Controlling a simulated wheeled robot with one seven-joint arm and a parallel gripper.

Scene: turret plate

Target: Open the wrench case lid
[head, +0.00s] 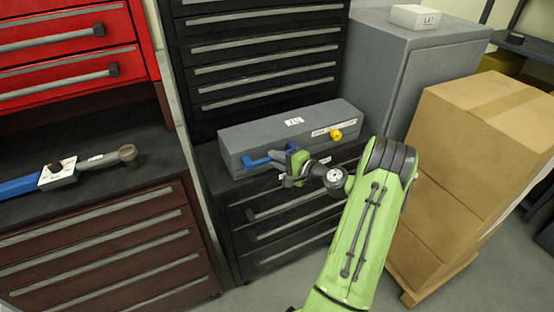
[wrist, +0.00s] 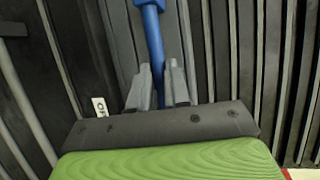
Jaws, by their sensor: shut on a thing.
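The wrench case (head: 270,138) is a long grey box on the black drawer cabinet, with its lid down. It has a white label on top, a yellow knob (head: 336,134) at the right of its front, and a blue handle (head: 256,161) at the left of its front. My gripper (head: 279,162) is at the front of the case, shut on the blue handle. In the wrist view the blue handle (wrist: 153,40) runs between the two grey fingers (wrist: 160,88). The fingers partly hide the handle's near end.
A blue-handled wrench (head: 75,173) with a white tag lies on the dark worktop at left. Red drawers (head: 70,50) stand behind it. A grey cabinet (head: 420,60) and stacked cardboard boxes (head: 480,150) stand at right, near my arm. Black drawers rise behind the case.

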